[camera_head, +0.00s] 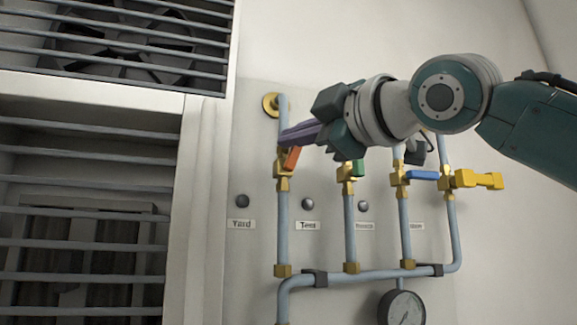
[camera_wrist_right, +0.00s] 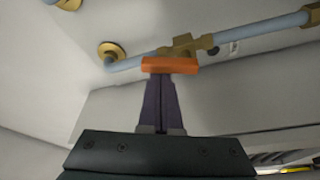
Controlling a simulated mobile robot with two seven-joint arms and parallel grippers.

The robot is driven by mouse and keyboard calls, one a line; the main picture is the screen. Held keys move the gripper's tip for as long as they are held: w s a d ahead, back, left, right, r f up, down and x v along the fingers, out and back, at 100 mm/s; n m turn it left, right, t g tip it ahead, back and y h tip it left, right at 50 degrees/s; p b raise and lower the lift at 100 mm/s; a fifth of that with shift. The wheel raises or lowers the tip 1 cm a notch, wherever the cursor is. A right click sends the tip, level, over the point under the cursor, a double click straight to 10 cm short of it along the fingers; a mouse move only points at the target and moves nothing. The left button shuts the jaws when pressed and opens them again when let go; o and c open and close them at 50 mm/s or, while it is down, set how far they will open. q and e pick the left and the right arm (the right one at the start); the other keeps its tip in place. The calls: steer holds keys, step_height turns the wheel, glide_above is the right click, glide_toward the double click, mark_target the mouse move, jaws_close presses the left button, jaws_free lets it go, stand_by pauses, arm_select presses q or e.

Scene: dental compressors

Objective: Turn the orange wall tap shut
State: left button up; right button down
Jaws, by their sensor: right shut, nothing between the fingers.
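The orange tap handle (camera_head: 291,158) sits on a brass valve on the leftmost vertical pipe in the head view. In the right wrist view the orange handle (camera_wrist_right: 170,65) lies crosswise just beyond my fingertips. My right gripper (camera_head: 284,139) reaches in from the right, its purple fingers shut and empty. In the wrist view the closed fingers of the right gripper (camera_wrist_right: 160,78) point at the handle's edge. They are at or very close to it; I cannot tell if they touch. My left gripper is not in view.
Green (camera_head: 358,168), blue (camera_head: 422,175) and yellow (camera_head: 478,180) tap handles sit on the pipes to the right. A gauge (camera_head: 402,308) hangs below. Louvred grilles (camera_head: 85,240) fill the left side. Labels such as Yard (camera_head: 241,225) and Test (camera_head: 308,225) are on the panel.

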arm_select(q)
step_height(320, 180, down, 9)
steer(key=b, duration=0.8)
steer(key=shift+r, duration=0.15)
arm_select(e)
steer(key=d+m+t+h, duration=0.1)
steer(key=m, duration=0.4)
steer(key=d+f+m+t+h, duration=0.1)
steer(key=m+t, duration=0.1)
steer(key=m, duration=0.3)
steer(key=w+f+m+t+h, duration=0.1)
steer(key=m+h, duration=0.1)
steer(key=m, duration=0.3)
steer(key=shift+d+t, duration=0.3)
steer(key=shift+d, duration=0.1)
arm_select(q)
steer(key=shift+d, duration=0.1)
